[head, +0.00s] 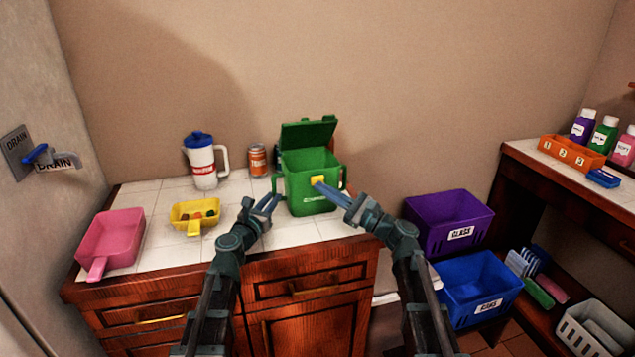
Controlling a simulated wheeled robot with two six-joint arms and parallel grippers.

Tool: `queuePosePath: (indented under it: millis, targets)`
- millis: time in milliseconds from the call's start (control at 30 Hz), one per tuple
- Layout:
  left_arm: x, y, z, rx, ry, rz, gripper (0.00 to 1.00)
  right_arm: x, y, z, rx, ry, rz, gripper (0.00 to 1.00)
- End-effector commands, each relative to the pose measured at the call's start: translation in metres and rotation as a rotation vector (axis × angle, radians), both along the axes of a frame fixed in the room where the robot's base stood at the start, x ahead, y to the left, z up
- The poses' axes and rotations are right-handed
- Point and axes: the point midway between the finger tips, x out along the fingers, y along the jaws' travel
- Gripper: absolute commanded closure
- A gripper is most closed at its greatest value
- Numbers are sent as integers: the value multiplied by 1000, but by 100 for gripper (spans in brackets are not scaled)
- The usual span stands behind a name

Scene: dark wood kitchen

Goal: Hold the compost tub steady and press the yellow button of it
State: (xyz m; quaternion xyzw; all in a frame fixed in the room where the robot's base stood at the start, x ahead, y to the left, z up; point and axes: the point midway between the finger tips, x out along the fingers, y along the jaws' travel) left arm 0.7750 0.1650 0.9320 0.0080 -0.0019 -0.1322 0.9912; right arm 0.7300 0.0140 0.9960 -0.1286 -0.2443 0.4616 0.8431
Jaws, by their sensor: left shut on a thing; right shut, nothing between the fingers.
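The green compost tub (311,196) stands upright on the white tiled counter, with its green lid (308,133) raised open at the back. The yellow button (317,181) is on the upper front of the tub. My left gripper (275,199) is at the tub's left side, shut on its left handle (276,182). My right gripper (323,187) is shut and empty, with its fingertips at the yellow button. They look to be touching it or very close. The fingertips hide part of the button.
A white jug with a blue lid (203,164), a can (257,160), a yellow scoop with small items (194,215) and a pink scoop (112,240) stand left of the tub. Purple (448,222) and blue (478,287) bins stand right of the counter.

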Motion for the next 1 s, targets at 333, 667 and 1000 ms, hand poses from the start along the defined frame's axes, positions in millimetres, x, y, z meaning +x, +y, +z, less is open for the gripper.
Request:
queuePosePath:
  millis: [333,667,1000]
  targets:
    - [0,0,-1,4,0,-1,100,-7,-2,-1,-1,0,1,100]
    - [-1,0,-1,4,0,-1,100,-18,-5,-1,0,0,0,100]
    - [-1,0,-1,4,0,-1,100,-49,-16,-1,0,0,0,100]
